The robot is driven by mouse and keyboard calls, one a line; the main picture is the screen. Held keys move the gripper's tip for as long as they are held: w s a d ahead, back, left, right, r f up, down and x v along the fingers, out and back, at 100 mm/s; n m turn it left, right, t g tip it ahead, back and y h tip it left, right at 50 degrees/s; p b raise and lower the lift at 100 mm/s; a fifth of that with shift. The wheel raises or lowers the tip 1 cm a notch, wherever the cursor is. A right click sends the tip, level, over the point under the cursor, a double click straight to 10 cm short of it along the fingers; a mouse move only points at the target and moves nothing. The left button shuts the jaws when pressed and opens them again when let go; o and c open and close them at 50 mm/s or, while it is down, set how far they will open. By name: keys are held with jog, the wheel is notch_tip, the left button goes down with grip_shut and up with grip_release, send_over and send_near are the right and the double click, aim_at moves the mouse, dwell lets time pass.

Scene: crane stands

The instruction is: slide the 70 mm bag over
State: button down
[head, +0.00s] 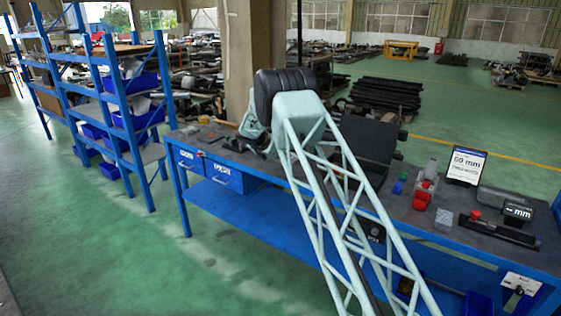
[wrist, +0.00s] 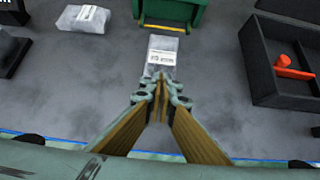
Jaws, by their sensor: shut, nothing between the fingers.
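In the wrist view a small clear-grey bag with a white printed label (wrist: 163,56) lies flat on the dark bench top, straight ahead of my gripper (wrist: 159,84). The fingers are shut and empty, and their tips overlap the bag's near end in the picture; I cannot tell if they touch it. A second labelled bag (wrist: 82,19) lies at the upper left. The print on both labels is too small to read, so I cannot tell which is 70 mm. In the head view my arm hides most of the gripper and the bench around it.
A green bin with a yellow front edge (wrist: 172,12) stands just beyond the near bag. A black tray (wrist: 262,88) with an orange-red part (wrist: 294,69) is at the right.

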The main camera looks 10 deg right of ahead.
jog(key=shift+w+d+p, duration=2.3)
jog(key=shift+w+d, duration=0.05)
jog(key=shift+d, duration=0.05)
jog(key=shift+s+a, duration=0.15)
jog(key=shift+s+a+b, duration=0.6)
jog(key=shift+s+a, duration=0.25)
jog(key=v, duration=1.1)
jog(key=shift+s+a+f+p, duration=0.2)
jog(key=shift+f+p, duration=0.15)
jog(key=shift+r, duration=0.1)
